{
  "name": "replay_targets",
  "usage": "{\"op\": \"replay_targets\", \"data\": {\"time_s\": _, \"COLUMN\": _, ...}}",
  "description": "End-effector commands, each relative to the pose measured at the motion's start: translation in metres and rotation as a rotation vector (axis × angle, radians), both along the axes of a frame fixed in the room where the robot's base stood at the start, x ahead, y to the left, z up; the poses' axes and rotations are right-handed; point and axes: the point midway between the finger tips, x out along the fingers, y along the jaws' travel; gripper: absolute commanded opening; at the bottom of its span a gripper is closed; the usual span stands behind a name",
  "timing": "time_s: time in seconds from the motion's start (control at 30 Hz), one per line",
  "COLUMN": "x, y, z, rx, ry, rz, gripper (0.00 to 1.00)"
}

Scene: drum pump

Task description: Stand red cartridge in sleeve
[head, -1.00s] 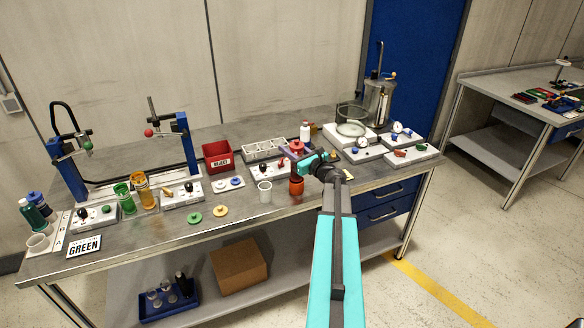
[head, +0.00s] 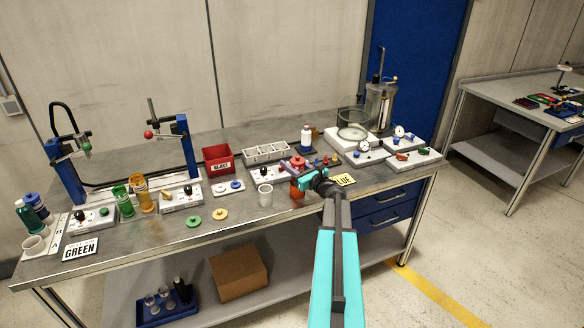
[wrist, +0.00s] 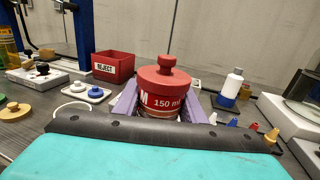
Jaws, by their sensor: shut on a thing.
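The red cartridge (wrist: 163,90) has a red knobbed cap and a red band reading "150 ml". It stands upright between the purple fingers of my gripper (wrist: 158,104), which is shut on it. In the head view the cartridge (head: 297,189) is at the front middle of the bench, partly behind my gripper (head: 304,176). Its lower end is hidden in the wrist view.
The red REJECT bin (head: 218,159) stands behind to the left. A white bottle (head: 306,139) with a blue base is behind. A BLUE card (head: 344,180) lies right of my gripper. Small coloured pieces (wrist: 231,122) are close on the right. Green and yellow discs (head: 207,218) lie front left.

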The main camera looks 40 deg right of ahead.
Motion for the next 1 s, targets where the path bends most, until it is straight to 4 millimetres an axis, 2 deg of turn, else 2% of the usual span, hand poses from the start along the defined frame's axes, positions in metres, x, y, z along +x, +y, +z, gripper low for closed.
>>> {"op": "replay_targets", "data": {"time_s": 0.43, "x": -0.0006, "y": -0.0005, "z": -0.0035, "rx": 0.0, "ry": -0.001, "rz": -0.001, "gripper": 0.0}}
{"op": "replay_targets", "data": {"time_s": 0.47, "x": -0.0006, "y": -0.0006, "z": -0.0032, "rx": 0.0, "ry": 0.0, "rz": -0.001, "gripper": 0.4}}
{"op": "replay_targets", "data": {"time_s": 0.57, "x": -0.0007, "y": -0.0007, "z": -0.0027, "rx": 0.0, "ry": 0.0, "rz": -0.001, "gripper": 0.56}}
{"op": "replay_targets", "data": {"time_s": 1.0, "x": -0.0011, "y": -0.0013, "z": 0.0001, "rx": 0.0, "ry": 0.0, "rz": -0.002, "gripper": 0.56}}
